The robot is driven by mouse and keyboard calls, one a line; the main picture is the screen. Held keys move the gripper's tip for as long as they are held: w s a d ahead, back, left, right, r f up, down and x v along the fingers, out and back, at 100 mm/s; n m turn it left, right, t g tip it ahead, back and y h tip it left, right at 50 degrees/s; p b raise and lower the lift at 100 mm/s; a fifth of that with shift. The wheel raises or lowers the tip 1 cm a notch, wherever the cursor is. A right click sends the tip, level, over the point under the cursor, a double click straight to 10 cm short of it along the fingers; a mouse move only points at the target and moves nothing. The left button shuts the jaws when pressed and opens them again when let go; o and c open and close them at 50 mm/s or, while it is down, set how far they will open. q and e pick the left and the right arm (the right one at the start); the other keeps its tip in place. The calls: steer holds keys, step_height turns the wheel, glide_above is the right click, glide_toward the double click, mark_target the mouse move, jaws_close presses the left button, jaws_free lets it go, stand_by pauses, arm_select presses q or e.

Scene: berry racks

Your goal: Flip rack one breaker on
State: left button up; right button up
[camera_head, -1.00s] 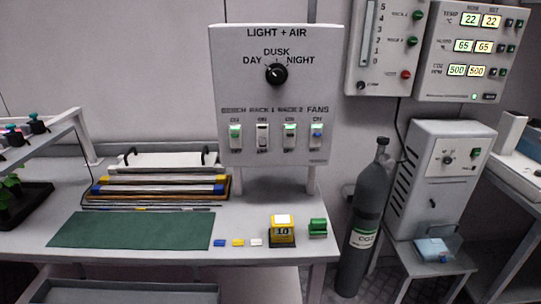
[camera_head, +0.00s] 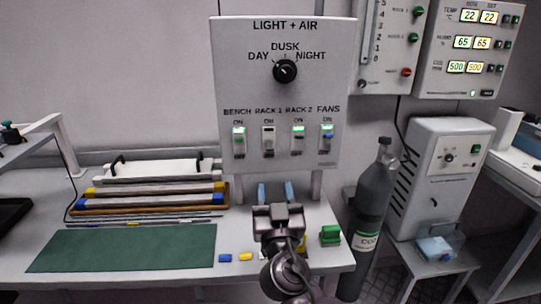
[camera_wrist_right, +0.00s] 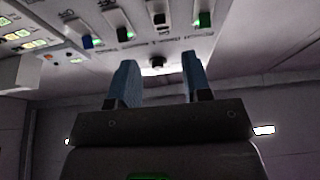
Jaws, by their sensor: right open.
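The LIGHT + AIR panel (camera_head: 285,95) stands upright at the back of the bench. Its rack 1 breaker (camera_head: 268,141) is second from left, with its window unlit, unlike the green-lit bench (camera_head: 239,143), rack 2 (camera_head: 298,140) and fans (camera_head: 327,139) switches. My right gripper (camera_head: 275,190) is open and empty, below the panel, with its blue fingers pointing toward it. In the right wrist view the fingers (camera_wrist_right: 158,62) are apart, and the rack 1 breaker (camera_wrist_right: 158,18) shows beyond them, not touched. My left gripper is out of view.
The dial (camera_head: 285,71) sits above the switches. A green mat (camera_head: 125,248), stacked trays (camera_head: 150,198), small coloured tabs (camera_head: 245,257) and a green block (camera_head: 330,235) lie on the bench. A grey CO2 cylinder (camera_head: 371,200) stands to the right.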

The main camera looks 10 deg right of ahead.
mark_target(270, 151)
steer(key=p+x, duration=0.1)
steer(key=x, duration=0.8)
steer(key=shift+w+r+p, duration=0.15)
steer(key=shift+w+p, duration=0.15)
steer(key=shift+w, duration=0.1)
steer(key=shift+c, duration=0.4)
